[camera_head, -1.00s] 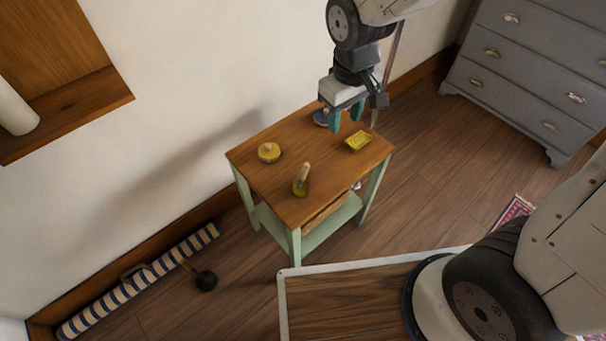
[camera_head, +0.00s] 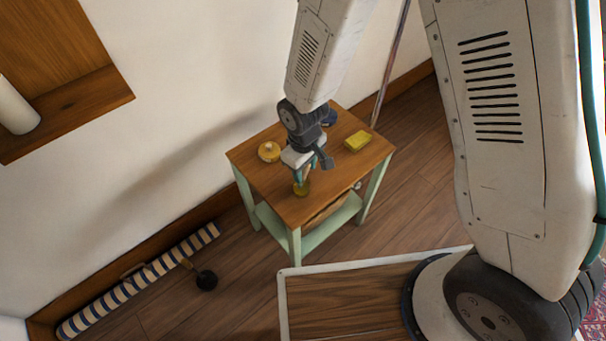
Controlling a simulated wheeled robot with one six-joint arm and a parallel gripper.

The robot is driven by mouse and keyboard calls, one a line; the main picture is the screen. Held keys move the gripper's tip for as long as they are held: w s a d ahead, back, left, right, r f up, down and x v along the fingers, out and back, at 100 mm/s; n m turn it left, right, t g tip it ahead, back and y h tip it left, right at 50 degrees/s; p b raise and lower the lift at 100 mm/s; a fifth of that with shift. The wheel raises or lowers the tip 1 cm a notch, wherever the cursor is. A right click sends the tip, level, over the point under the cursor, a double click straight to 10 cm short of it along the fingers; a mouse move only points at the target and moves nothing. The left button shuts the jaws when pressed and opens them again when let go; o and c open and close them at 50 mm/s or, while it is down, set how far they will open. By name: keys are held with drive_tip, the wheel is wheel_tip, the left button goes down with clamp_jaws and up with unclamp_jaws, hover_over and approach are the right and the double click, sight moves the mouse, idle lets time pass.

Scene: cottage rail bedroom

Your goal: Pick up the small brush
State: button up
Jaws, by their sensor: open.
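A round yellow item (camera_head: 268,151) with a knob sits left of my gripper. A yellow dish-like block (camera_head: 358,141) lies to the right, and a blue item (camera_head: 329,118) is behind. A striped roll (camera_head: 140,281) and a dark-headed tool (camera_head: 206,280) lie on the floor.

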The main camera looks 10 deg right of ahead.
drive_tip(key=shift+f, duration=0.7)
clamp_jaws()
wheel_tip(320, 180, up, 10)
drive_tip(key=shift+f, duration=0.15)
drive_tip(key=shift+w+a+f+g+h, duration=0.15)
drive_tip(key=shift+w+f+g+h, duration=0.15)
drive_tip(key=shift+f, duration=1.1)
drive_tip(key=shift+w+a+f+g+h, duration=0.2)
drive_tip(key=shift+f+g, duration=0.25)
drive_tip(key=shift+f, duration=0.95)
drive_tip(key=shift+w+a+f+g+h, duration=0.1)
drive_tip(key=shift+w+f+g+h, duration=0.2)
drive_tip(key=shift+f, duration=1.1)
